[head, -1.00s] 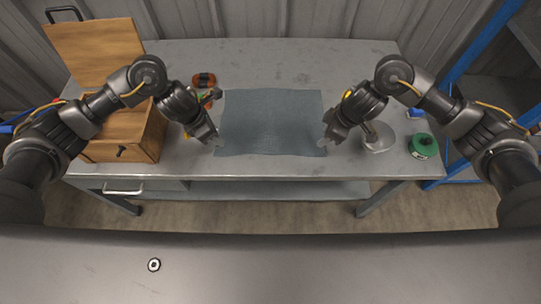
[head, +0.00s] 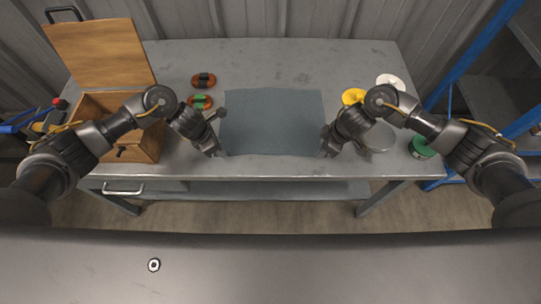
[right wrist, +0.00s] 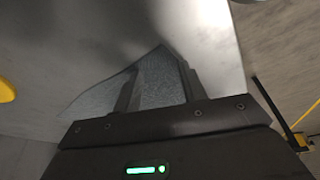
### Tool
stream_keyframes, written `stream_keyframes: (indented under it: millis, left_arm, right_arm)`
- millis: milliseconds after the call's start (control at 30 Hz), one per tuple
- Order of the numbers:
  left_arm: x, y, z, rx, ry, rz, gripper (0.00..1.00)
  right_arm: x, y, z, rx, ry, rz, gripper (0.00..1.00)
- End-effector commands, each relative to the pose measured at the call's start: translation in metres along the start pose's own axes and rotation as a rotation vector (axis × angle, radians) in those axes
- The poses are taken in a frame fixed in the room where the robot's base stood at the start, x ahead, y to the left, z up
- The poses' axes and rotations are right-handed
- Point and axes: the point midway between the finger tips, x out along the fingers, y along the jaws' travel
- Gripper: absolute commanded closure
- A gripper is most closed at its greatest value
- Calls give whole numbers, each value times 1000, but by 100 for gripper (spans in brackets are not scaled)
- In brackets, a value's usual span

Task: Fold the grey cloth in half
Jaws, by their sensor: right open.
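The grey cloth (head: 271,120) lies flat and spread out on the metal table, its long front edge close to the table's front edge. My left gripper (head: 221,153) is at the cloth's front left corner; its jaws are too small to judge. My right gripper (head: 325,151) is at the front right corner. In the right wrist view, the right gripper (right wrist: 160,70) is open, and a corner of the cloth (right wrist: 158,88) shows between and beside its two fingers. I cannot tell whether the fingers touch the cloth.
An open wooden box (head: 145,143) stands at the left. Two reddish oval items (head: 203,80) lie left of the cloth. A yellow disc (head: 353,97), a white disc (head: 390,81), a stand's metal base (head: 380,138) and a green spool (head: 421,147) are at the right. Behind the cloth is clear.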

Motion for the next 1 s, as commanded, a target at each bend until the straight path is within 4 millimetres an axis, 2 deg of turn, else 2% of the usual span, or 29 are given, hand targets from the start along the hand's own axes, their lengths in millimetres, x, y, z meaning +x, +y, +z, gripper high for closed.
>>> stream_keyframes:
  millis: [333,1000]
  left_arm:
    - [4,0,-1,-1,0,0,58]
    - [3,0,-1,-1,1,-1,100]
  right_arm:
    - [4,0,1,-1,0,0,58]
    - [3,0,1,-1,-1,-1,100]
